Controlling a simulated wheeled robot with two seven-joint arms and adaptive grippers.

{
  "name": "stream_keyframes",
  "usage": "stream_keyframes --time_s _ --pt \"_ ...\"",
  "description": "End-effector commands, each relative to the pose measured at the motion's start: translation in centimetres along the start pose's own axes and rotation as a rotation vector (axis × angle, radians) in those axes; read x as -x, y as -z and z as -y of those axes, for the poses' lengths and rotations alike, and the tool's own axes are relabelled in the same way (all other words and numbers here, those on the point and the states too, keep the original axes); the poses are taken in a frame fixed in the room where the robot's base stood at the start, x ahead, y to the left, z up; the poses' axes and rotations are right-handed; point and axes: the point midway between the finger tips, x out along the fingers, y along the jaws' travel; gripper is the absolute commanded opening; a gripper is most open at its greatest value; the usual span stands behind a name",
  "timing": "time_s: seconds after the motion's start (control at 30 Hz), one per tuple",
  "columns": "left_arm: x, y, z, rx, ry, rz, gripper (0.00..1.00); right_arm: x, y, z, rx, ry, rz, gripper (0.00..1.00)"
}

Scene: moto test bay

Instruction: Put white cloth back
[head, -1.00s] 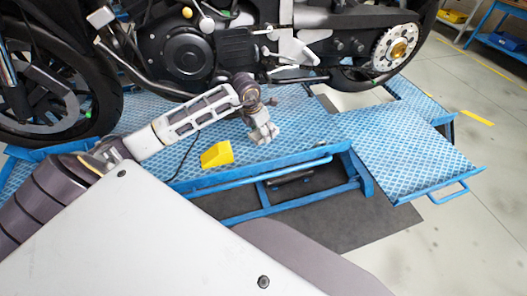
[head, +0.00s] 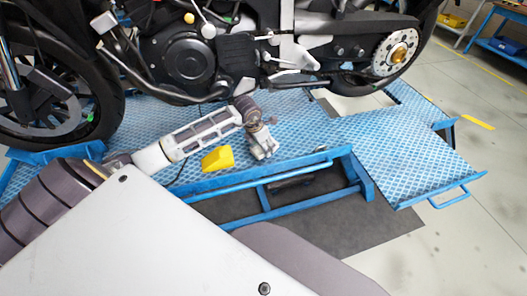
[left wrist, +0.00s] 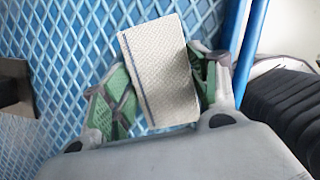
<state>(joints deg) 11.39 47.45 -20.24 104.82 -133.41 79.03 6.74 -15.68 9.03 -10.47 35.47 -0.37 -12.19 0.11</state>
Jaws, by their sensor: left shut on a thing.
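A white cloth (left wrist: 162,72) with a thin blue stripe along one side is in the left wrist view, folded into a flat rectangle. It sits between the green-padded fingers of my left gripper (left wrist: 160,98), which is shut on it. In the head view my left gripper (head: 262,152) points down, low over the blue diamond-plate lift platform (head: 415,150), near its front edge. I cannot make out the cloth clearly there, and cannot tell whether it touches the platform. My right gripper is not in view.
A yellow block (head: 217,159) lies on the platform just left of my left gripper. A black motorcycle (head: 190,60) stands on the platform close behind. A blue rail (head: 285,178) runs along the front edge. The platform's right part is clear.

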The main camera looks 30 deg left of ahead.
Motion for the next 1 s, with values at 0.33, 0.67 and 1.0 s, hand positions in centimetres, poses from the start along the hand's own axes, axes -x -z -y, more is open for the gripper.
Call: stream_keyframes --time_s 0.33,0.67,1.0 --pt "-2.8 0.9 0.1 0.001 0.002 -0.002 0.38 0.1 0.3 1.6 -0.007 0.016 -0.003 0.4" --pt "-3.5 1.1 0.0 0.0 0.0 0.0 0.38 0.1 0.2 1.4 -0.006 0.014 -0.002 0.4" --pt "-3.9 1.2 0.0 0.0 0.0 -0.001 0.63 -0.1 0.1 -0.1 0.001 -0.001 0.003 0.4"
